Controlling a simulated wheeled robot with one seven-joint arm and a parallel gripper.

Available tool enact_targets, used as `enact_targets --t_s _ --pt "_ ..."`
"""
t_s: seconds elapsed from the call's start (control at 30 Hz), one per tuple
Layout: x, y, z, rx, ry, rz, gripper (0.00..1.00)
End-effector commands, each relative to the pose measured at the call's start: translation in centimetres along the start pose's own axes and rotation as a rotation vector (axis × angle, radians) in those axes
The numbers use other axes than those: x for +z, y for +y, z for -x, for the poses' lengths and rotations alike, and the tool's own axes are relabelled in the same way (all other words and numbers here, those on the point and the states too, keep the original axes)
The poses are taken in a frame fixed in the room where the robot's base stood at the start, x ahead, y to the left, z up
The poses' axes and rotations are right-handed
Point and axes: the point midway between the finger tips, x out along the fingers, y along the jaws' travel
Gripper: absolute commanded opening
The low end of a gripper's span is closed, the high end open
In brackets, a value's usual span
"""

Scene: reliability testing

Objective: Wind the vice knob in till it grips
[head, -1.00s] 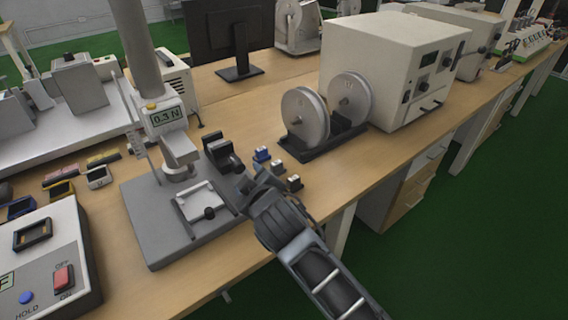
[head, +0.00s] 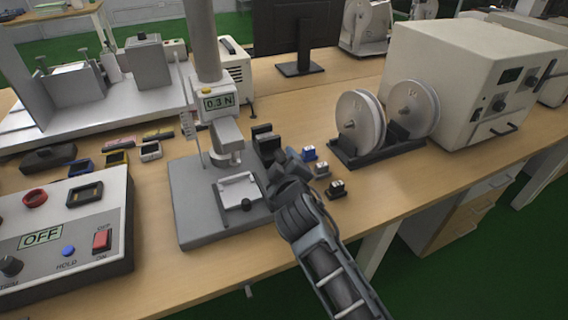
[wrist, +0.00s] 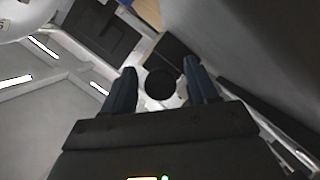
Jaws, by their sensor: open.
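The small vice (head: 238,188) is a pale frame on the grey base plate of a force-test stand in the head view. Its round black knob (head: 247,204) is at the front side. In the wrist view the knob (wrist: 160,85) shows as a dark disc between my two dark blue fingers. My gripper (wrist: 160,72) is open, with a finger on each side of the knob and gaps visible. In the head view my gripper (head: 272,186) is just right of the vice. Contact with the knob cannot be told.
The stand's display (head: 217,102) reads 0.3 N above the vice. A control box (head: 70,225) reading OFF stands at the left. Two spools (head: 362,122) stand at the right.

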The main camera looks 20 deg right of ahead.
Motion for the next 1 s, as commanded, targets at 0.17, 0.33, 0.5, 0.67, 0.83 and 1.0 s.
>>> enact_targets --t_s 0.17,0.33,0.5,0.67,0.83,1.0 --pt "0.02 0.01 -0.14 0.000 0.000 0.000 0.58" --pt "0.01 0.00 -0.12 0.000 0.000 0.000 0.50" --pt "0.01 0.00 -0.11 0.000 0.000 0.000 0.33" --pt "0.01 -0.01 -0.10 0.000 0.000 0.000 0.18" --pt "0.01 -0.03 -0.09 -0.001 0.000 0.000 0.04" --pt "0.00 0.00 -0.08 -0.005 0.000 -0.010 0.04"
